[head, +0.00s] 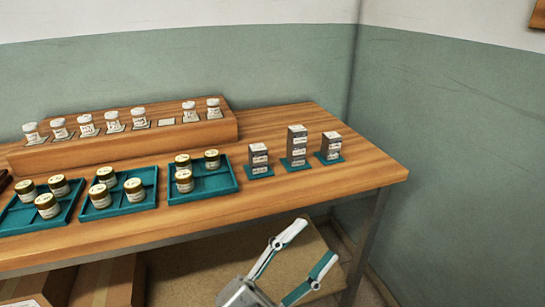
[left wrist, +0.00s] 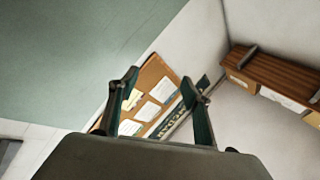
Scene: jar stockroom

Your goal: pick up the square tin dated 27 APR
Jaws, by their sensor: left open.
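Grey square tins with white labels stand in three stacks on small teal mats at the right end of the table. The left stack (head: 259,160) is low, the middle stack (head: 296,146) is the tallest, and the right stack (head: 331,147) is low. The label dates are too small to read, so I cannot tell which tin is dated 27 APR. My left gripper (head: 316,240) is open and empty, in front of the table's front edge and apart from the tins. Its open fingers also show in the left wrist view (left wrist: 158,82), with no tin between them. My right gripper is not in view.
Teal trays (head: 204,187) hold several round jars left of the tins. A wooden riser (head: 160,142) with white-lidded jars stands behind. The wooden table (head: 345,180) is bare around the tin mats. A lower shelf (head: 200,270) lies beneath. The left wrist view shows a notice board (left wrist: 152,72).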

